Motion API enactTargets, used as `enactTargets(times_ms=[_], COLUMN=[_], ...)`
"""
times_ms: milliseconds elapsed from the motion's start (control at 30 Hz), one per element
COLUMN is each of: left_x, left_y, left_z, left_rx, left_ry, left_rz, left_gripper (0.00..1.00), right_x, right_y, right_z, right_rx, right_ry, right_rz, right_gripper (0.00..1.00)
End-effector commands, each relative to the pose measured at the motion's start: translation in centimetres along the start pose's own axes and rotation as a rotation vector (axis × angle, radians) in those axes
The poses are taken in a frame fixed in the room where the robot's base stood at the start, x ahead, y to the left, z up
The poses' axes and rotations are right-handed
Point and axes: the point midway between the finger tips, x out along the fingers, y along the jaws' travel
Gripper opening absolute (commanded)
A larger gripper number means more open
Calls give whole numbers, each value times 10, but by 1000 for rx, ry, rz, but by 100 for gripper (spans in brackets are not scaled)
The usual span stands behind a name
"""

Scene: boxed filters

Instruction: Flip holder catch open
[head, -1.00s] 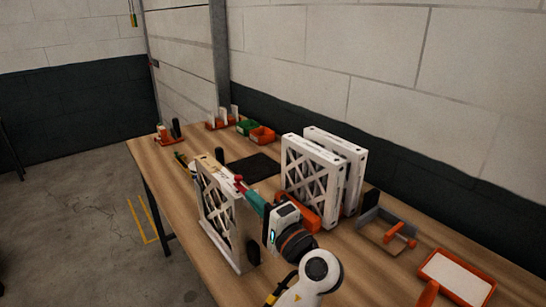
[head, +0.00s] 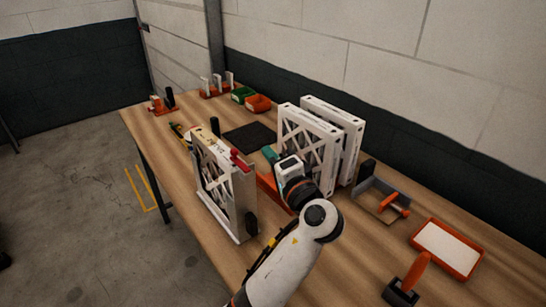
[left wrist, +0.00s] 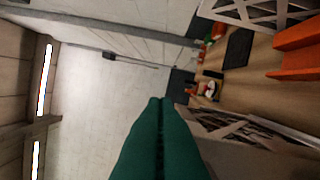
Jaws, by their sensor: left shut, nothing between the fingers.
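The holder (head: 247,205) stands upright on the bench with a white-framed filter (head: 212,180) in it. Its red catch (head: 238,160) sits at the top right of the holder; whether it is open or closed I cannot tell. My left gripper (head: 268,152) is just right of the catch, apart from it, with its green fingers partly hidden behind its white body. In the left wrist view the green fingers (left wrist: 160,101) are together and empty, with the filter's lattice (left wrist: 235,130) to their right. My right gripper is not in view.
Two white filters (head: 309,150) stand upright behind my gripper by an orange rack (head: 266,184). A black mat (head: 248,138), green bin (head: 242,94) and orange bin (head: 258,103) lie farther back. A grey fixture (head: 372,195) and orange tray (head: 446,248) are at right.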

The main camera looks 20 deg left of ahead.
Motion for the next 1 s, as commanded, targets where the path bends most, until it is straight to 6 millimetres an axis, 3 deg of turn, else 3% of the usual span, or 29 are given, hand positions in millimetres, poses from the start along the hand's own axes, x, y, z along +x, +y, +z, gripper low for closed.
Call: enactTargets(times_ms=[33,267,533,1000], left_x=[13,61,47,45], left_y=[6,5,2,0], left_z=[0,0,-33,-38], left_rx=[2,3,1,-1], left_ry=[3,3,0,2], left_rz=[3,3,0,0], left_gripper=[0,0,0,0], right_x=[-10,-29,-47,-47], right_y=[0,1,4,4], right_z=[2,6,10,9], right_rx=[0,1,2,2], right_ry=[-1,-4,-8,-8], right_rz=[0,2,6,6], right_gripper=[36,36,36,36])
